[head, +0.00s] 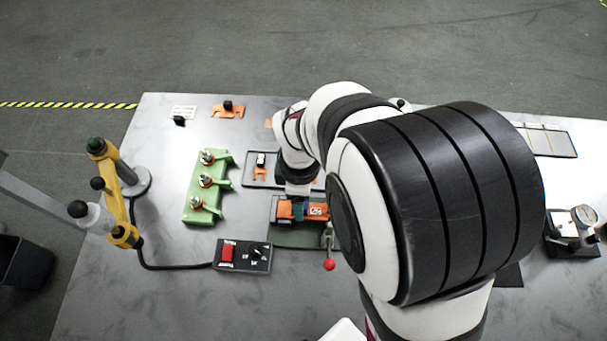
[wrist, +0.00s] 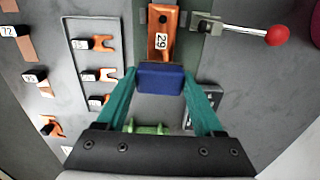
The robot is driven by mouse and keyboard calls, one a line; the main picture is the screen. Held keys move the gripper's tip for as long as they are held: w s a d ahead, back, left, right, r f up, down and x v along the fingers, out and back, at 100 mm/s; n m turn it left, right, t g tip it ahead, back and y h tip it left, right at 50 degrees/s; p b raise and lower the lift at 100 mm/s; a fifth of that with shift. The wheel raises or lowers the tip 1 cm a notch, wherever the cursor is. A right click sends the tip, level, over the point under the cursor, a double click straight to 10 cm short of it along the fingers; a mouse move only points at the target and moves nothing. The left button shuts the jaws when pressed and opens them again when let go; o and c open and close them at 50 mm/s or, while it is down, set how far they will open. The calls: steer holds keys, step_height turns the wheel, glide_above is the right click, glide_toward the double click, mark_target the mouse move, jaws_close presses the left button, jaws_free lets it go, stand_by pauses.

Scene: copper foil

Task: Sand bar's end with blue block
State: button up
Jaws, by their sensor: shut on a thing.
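My gripper (wrist: 160,82) is shut on the blue block (wrist: 160,77), which sits crosswise between its two teal fingers. The orange bar (wrist: 163,22) with a "29" label lies in a dark green fixture (wrist: 205,48). The block is right at the bar's near end in the wrist view; I cannot tell whether they touch. In the head view, the gripper (head: 298,212) is over the left part of the orange bar (head: 318,211), and the block is hidden. A toggle clamp with a red ball handle (wrist: 277,36) stands beside the bar.
A tray (wrist: 85,60) with several orange forked pieces lies beside the fixture. A green stand with several copper-coloured parts (head: 206,185) is to the left. A switch box (head: 243,255) with a red button sits in front. A yellow jointed arm (head: 110,195) stands at the far left.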

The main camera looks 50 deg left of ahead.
steer(key=shift+r, duration=2.2)
steer(key=w+d+r+m, duration=0.4)
steer(key=w+d+m, duration=0.3)
steer(key=w, duration=0.1)
steer(key=w+d+r+m, duration=0.4)
steer(key=w+d+m, duration=0.3)
steer(key=w, duration=0.1)
steer(key=w+d+r+m, duration=0.1)
steer(key=d+r+m, duration=0.3)
steer(key=d, duration=0.5)
steer(key=w+d+r+m, duration=0.2)
steer(key=d+r+m, duration=0.2)
steer(key=d+m, duration=0.4)
steer(key=shift+d+r+m, duration=0.15)
steer(key=shift+d+m, duration=0.25)
steer(key=shift+d, duration=0.55)
